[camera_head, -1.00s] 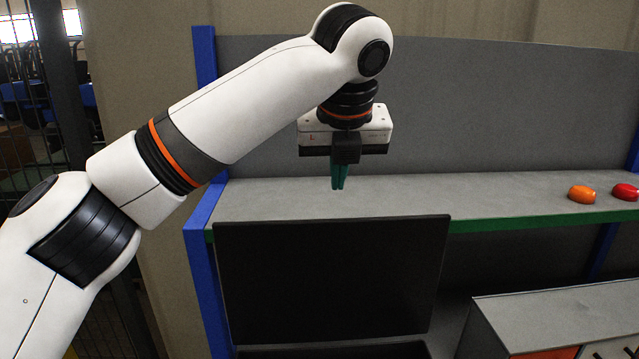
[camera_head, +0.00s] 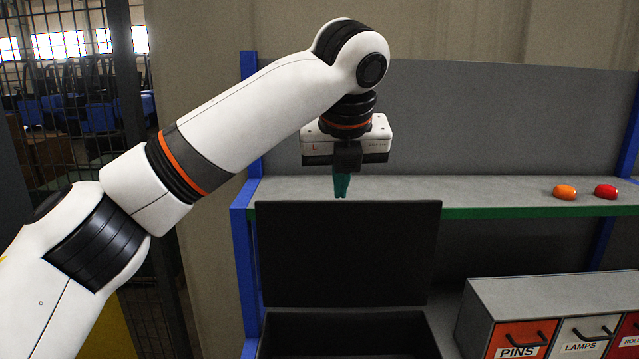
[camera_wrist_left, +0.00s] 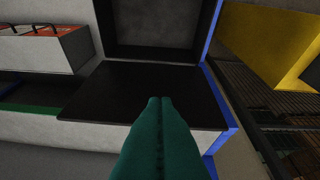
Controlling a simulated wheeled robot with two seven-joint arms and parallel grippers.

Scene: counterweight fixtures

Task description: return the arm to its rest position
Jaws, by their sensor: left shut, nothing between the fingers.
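My left arm comes in from the left in the head view, raised, with its elbow bent. My left gripper (camera_head: 341,186) points down with its green fingers together and nothing between them. In the picture it stands in front of the grey shelf, above the black open lid (camera_head: 345,255). In the left wrist view the green fingers (camera_wrist_left: 160,120) are also together, with the lid (camera_wrist_left: 145,92) beyond them. My right gripper is in no view.
A black open case (camera_head: 350,335) stands below the shelf (camera_head: 420,188). An orange object (camera_head: 565,192) and a red one (camera_head: 606,191) lie on the shelf at right. A drawer unit (camera_head: 560,295) stands below. A wire fence is at far left.

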